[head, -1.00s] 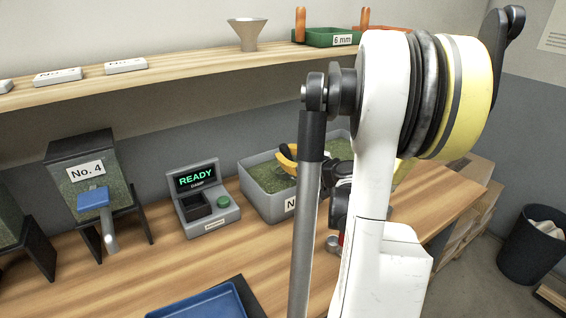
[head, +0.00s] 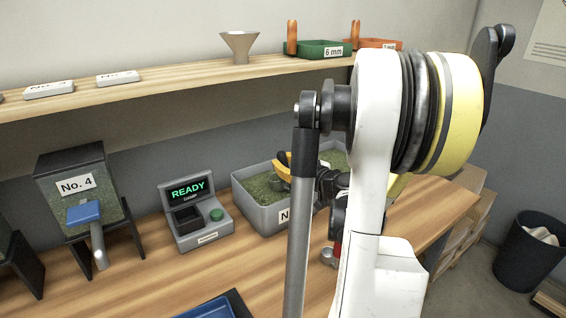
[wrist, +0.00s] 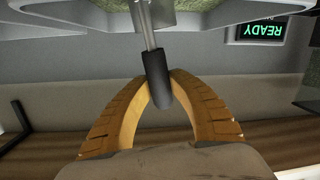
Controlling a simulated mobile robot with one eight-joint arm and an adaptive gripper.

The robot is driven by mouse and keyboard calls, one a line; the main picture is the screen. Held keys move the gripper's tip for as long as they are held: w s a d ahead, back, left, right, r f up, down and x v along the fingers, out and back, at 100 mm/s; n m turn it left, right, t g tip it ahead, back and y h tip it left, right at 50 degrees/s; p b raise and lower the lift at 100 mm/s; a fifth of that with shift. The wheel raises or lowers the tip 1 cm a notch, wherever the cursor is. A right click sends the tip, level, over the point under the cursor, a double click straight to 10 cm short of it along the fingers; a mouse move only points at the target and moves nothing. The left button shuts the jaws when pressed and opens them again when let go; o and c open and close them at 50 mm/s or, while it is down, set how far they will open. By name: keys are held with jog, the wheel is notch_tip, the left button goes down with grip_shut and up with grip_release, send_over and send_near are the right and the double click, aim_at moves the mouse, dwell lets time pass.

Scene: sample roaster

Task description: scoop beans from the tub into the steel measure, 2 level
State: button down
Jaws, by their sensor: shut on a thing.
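The grey tub (head: 262,214) of green beans stands on the bench, its label partly hidden by my arm. My gripper (head: 283,166), with yellow-orange fingers, is over the tub in the head view. In the wrist view my gripper (wrist: 157,78) is shut on the black handle (wrist: 158,80) of a tool with a thin steel shaft. The tool's far end is at the top edge, over the tub and partly cut off, so I cannot tell whether it holds beans.
A scale unit (head: 214,235) reading READY stands left of the tub. The No. 4 bean dispenser (head: 73,163) is farther left. A blue tray (head: 208,308) lies at the front. A shelf above holds a funnel (head: 239,47) and a green bin (head: 312,49). The bench front is partly clear.

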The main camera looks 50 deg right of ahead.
jog(key=shift+r, duration=0.1)
notch_tip(320, 180, up, 8)
jog(key=p, duration=0.7)
jog(key=shift+r, duration=0.25)
jog(key=shift+f, duration=0.1)
